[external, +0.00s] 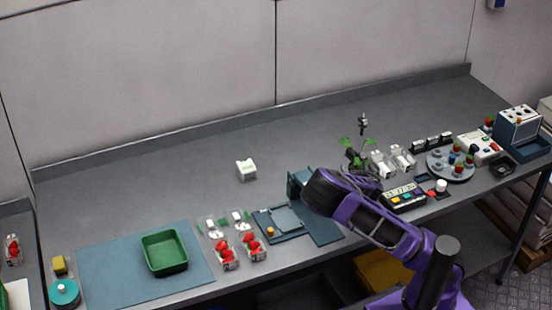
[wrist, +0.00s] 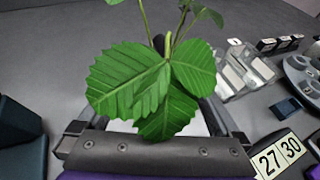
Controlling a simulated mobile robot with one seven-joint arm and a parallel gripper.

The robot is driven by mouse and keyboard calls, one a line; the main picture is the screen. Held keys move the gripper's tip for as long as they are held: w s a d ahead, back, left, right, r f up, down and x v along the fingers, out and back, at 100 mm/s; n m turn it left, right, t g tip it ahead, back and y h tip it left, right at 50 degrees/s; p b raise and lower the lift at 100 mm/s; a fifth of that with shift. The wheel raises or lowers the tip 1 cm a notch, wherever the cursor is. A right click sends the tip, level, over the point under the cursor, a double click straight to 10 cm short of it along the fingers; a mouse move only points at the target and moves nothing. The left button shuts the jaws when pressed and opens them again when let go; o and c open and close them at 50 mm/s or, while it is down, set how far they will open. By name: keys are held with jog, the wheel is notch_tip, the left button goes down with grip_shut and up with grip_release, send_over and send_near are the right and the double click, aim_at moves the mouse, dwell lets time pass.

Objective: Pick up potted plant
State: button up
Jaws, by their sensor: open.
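The potted plant (external: 356,154) stands toward the back of the grey bench, with green leaves on thin stems. In the wrist view its broad serrated leaves (wrist: 130,82) fill the middle and overlap my gripper. My gripper (wrist: 155,118) is open, with dark finger parts showing left and right of the leaves. The leaves hide the pot and most of the space between the fingers, so I cannot tell whether the fingers touch the pot.
Clear punnets (external: 383,164) stand right of the plant, with a keypad device (external: 404,197) in front of them. A round tray (external: 450,175) with small items is farther right. A blue-grey stand (external: 296,184) is left of my wrist. The bench behind the plant is mostly clear.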

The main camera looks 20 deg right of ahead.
aim_at(355, 164)
jog(key=x, duration=0.5)
jog(key=c, duration=1.4)
